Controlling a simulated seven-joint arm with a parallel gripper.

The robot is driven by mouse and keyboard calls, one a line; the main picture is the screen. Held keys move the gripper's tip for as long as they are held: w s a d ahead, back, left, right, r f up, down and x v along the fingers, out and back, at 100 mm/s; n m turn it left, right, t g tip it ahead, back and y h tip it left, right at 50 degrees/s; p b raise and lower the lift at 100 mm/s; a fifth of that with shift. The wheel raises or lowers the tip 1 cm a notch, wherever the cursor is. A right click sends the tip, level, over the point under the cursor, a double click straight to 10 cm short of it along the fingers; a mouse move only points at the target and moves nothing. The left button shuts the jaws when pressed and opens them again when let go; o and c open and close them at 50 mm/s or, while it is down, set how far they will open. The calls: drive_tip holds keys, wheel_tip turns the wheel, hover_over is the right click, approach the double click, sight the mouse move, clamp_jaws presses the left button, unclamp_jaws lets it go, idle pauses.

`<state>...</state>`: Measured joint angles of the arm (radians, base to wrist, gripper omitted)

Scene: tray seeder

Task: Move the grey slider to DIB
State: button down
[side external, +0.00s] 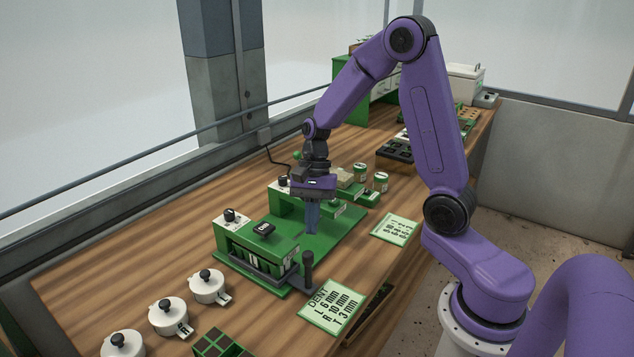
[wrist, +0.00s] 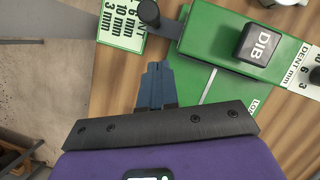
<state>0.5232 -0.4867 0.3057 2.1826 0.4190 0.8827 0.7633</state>
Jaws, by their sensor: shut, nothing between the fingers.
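The green seeder (side external: 340,243) stands on the wooden bench, with a dark cap (side external: 263,229) on its near housing. In the wrist view that cap reads DIB (wrist: 258,43). A dark grey upright handle (side external: 308,266) stands at the near right end of the seeder, by a grey bar (side external: 250,268) along the housing's front; its round top shows in the wrist view (wrist: 149,12). I cannot tell for sure which grey part is the slider. My gripper (side external: 312,230) points down over the green base, behind the handle and apart from it. Its blue fingers (wrist: 155,68) are shut and empty.
A DENT card (side external: 332,306) lies right of the handle, and another card (side external: 395,230) lies farther back. Several white lidded pots (side external: 168,316) stand at the front left, near a green divided box (side external: 218,344). Small tins (side external: 381,182) stand behind the seeder.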

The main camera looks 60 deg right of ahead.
drive_tip(key=v, duration=0.9)
drive_tip(key=s+a+f+n+t+h, duration=0.1)
drive_tip(key=s+a+n, duration=0.4)
drive_tip(key=s+n, duration=0.6)
drive_tip(key=s+a+f+n+t+h, duration=0.1)
drive_tip(key=s+a+n, duration=0.3)
drive_tip(key=s+n, duration=0.8)
drive_tip(key=shift+a+n+h, duration=0.35)
drive_tip(key=shift+n+h, duration=0.35)
drive_tip(key=shift+n, duration=0.4)
